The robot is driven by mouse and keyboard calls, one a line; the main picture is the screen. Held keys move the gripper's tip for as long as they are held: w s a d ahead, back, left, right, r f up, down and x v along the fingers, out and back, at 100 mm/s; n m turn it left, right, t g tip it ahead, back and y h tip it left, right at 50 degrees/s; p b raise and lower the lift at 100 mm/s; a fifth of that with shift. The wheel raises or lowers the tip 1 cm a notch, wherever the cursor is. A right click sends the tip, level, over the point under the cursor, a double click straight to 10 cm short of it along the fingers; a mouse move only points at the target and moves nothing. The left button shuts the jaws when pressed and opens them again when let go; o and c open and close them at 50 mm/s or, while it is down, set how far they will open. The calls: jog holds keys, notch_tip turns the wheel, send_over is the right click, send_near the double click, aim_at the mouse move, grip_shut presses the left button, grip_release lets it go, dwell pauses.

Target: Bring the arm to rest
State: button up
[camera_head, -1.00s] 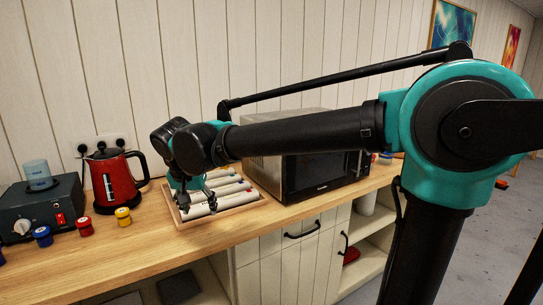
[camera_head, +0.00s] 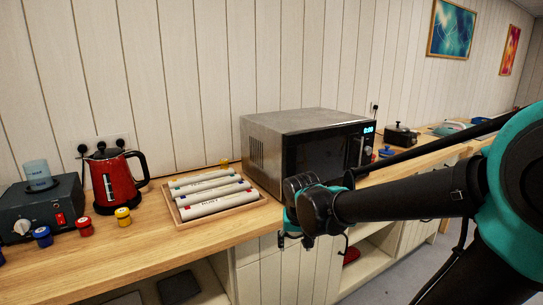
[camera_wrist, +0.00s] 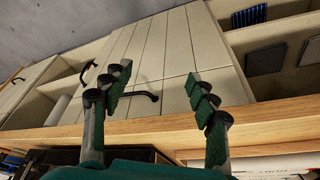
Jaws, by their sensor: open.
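My arm reaches in from the right in the head view. My gripper (camera_head: 293,238) hangs in front of the counter's front edge, below and in front of the microwave. In the wrist view my gripper (camera_wrist: 160,95) has its two green-padded fingers spread wide with nothing between them. The fingers stand apart from the cabinet doors (camera_wrist: 165,50) behind them. The wooden tray (camera_head: 255,204) with several white rolls stands on the counter to the left of the gripper, clear of it.
A microwave (camera_head: 290,130) stands on the wooden counter (camera_head: 165,245). A red kettle (camera_head: 115,183), a dark device (camera_head: 50,208) and several small jars, including a yellow one (camera_head: 123,216), are at the left. Open shelves (camera_head: 375,255) lie under the counter. Grey floor is free at the right.

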jog(key=s+d+f, duration=0.8)
jog(key=s+d, duration=0.1)
jog(key=d, duration=0.2)
jog(key=shift+d+f, duration=0.25)
jog(key=shift+d, duration=0.15)
jog(key=shift+c, duration=0.4)
